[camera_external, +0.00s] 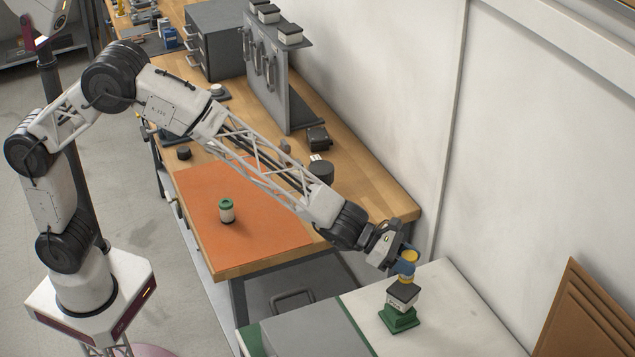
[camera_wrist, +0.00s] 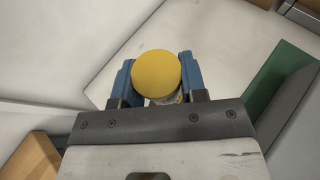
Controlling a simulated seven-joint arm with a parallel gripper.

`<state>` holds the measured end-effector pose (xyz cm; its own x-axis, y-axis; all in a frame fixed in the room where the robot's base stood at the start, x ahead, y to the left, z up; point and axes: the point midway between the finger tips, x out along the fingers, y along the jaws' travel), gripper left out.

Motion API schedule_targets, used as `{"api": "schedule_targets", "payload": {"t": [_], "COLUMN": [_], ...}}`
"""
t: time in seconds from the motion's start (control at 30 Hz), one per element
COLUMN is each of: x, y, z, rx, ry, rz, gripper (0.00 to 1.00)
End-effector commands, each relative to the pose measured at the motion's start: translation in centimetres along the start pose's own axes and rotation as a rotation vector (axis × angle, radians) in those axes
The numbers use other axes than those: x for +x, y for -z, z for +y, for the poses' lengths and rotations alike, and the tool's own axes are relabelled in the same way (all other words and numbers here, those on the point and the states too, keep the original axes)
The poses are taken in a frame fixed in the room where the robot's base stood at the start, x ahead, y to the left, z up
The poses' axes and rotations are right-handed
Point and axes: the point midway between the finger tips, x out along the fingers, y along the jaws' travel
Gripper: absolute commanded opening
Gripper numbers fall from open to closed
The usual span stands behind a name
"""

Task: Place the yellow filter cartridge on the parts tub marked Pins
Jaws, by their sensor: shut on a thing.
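The yellow filter cartridge (camera_external: 409,255) is upright between the blue fingers of my gripper (camera_external: 404,267). In the wrist view its round yellow cap (camera_wrist: 156,73) fills the gap between the two fingers (camera_wrist: 157,82). My gripper is shut on it. Directly below is a small dark-topped parts tub with a pale front (camera_external: 402,296), standing on a green block (camera_external: 399,319). The cartridge's lower end is at or just above the tub's top; I cannot tell whether they touch. The tub's marking is too small to read, and the tub is hidden in the wrist view.
A white bench top (camera_external: 450,310) surrounds the green block, with free room to its right. A green-capped cartridge (camera_external: 226,211) stands on an orange mat (camera_external: 270,235). Similar tubs (camera_external: 290,35) sit atop a grey tool panel (camera_external: 283,85). Brown boards (camera_external: 585,315) lean at the right.

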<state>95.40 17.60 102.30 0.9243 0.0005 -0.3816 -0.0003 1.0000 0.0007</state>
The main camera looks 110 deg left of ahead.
Motion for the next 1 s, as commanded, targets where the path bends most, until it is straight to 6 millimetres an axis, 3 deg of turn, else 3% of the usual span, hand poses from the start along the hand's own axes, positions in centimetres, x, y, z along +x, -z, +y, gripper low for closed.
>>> {"api": "schedule_targets", "payload": {"t": [0.27,0.77,0.8,0.97,1.0], "x": [1.2,1.4,1.4,1.4,1.4], "y": [3.0,3.5,3.6,3.5,3.5], "z": [0.0,0.0,0.0,0.0,0.0], "rx": [-0.001,-0.001,-0.001,-0.001,-0.001], "ry": [0.0,0.0,0.0,0.0,0.0], "rz": [0.002,0.001,0.001,0.001,0.001], "gripper": [0.15,0.15,0.4,0.64,0.64]}}
